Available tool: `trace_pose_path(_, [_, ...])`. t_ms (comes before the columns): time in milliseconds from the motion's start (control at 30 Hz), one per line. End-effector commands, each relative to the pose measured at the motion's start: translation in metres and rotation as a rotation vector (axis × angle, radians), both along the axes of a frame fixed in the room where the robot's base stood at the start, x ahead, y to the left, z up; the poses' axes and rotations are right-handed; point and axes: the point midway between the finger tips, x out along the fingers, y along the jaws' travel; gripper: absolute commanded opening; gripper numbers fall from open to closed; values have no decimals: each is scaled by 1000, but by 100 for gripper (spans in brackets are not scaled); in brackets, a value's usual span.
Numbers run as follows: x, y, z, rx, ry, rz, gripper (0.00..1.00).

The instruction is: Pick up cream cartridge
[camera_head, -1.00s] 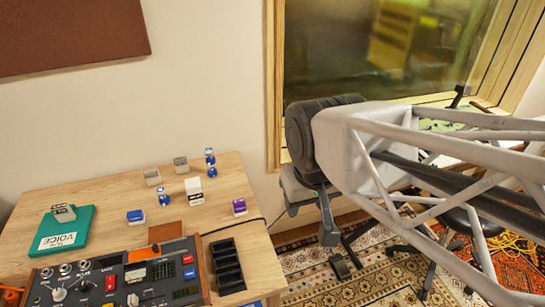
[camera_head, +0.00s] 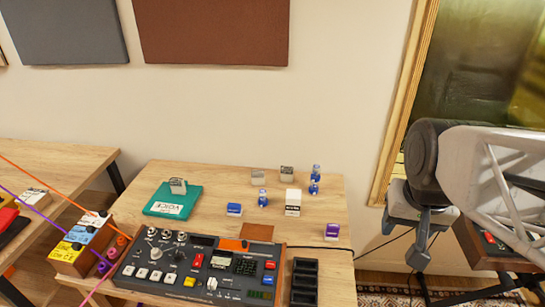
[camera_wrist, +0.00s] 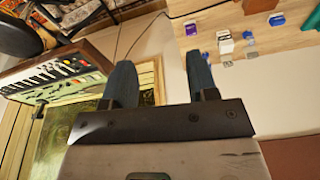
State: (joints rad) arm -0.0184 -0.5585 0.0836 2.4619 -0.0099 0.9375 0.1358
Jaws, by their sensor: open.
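The cream cartridge (camera_head: 293,202) looks like a small upright off-white block with a dark band low on its front. It stands on the wooden table (camera_head: 330,275), right of the middle, and seems to be the pale block (camera_wrist: 225,43) at the upper right of the wrist view. My gripper (camera_head: 420,262) is off the table's right side, well apart from the cartridge. In the wrist view my gripper (camera_wrist: 162,78) shows two dark blue fingers spread with nothing between them.
Close around the cartridge are blue pieces (camera_head: 234,209), a purple one (camera_head: 332,231) and grey ones (camera_head: 257,176). A control console (camera_head: 195,268) and black slotted rack (camera_head: 304,282) fill the front. A window frame (camera_head: 405,100) is right.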

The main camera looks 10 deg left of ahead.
Motion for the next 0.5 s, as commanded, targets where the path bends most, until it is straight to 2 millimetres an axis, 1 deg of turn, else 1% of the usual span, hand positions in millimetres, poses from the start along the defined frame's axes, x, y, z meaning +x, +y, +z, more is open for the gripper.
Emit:
trace_pose_path(33, [12, 3, 2, 5, 5, -17, 53])
trace_pose_path(267, [67, 17, 12, 35, 24, -127, 53])
trace_pose_path(500, [125, 36, 14, 62, 44, -244, 53])
